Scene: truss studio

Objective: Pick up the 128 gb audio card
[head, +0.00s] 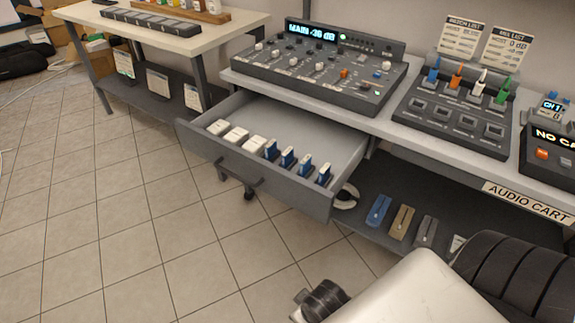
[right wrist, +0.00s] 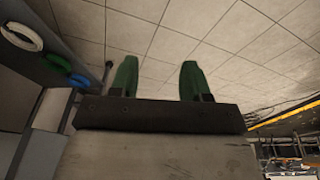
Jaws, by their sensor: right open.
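An open grey drawer (head: 205,146) under the audio cart holds a row of small items. Several upright blue pieces with white tops, which look like cards, stand at its right; one is this blue card (head: 324,174). Three white blocks, such as this white block (head: 236,135), sit at its left. Labels are too small to read, so I cannot tell which is the 128 gb audio card. My right gripper (right wrist: 158,78) has its two green fingers apart and empty, over the tiled floor in the right wrist view. My left gripper is not in view.
A mixer (head: 313,68) and a slotted panel (head: 453,115) with coloured plugs stand on the cart top. Blue, tan and grey pieces lie on the lower shelf (head: 490,215). A side table (head: 230,20) stands at the back left. The floor (head: 110,220) in front is clear.

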